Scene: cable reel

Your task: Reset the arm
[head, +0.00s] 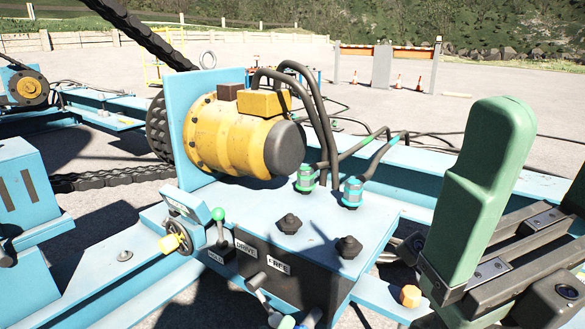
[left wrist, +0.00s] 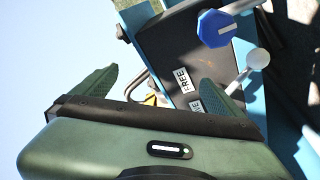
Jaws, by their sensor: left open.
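My left gripper (left wrist: 158,78) shows in the left wrist view with its two green fingers spread apart and nothing between them. Beyond it is the dark control panel (left wrist: 165,50) with "FREE" and "DRIVE" labels. A blue-knobbed lever (left wrist: 216,28) and a white-knobbed lever (left wrist: 257,61) stand to the right of the fingers, apart from them. In the head view the panel (head: 290,283) is on the front of the blue machine, with lever knobs partly cut off at the bottom edge. I cannot make out my left gripper there.
A yellow motor (head: 230,137) stands behind the panel. A green-knobbed lever (head: 218,214) and a yellow-handled handwheel (head: 172,242) are at the panel's left. Dark hoses (head: 325,120) rise behind.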

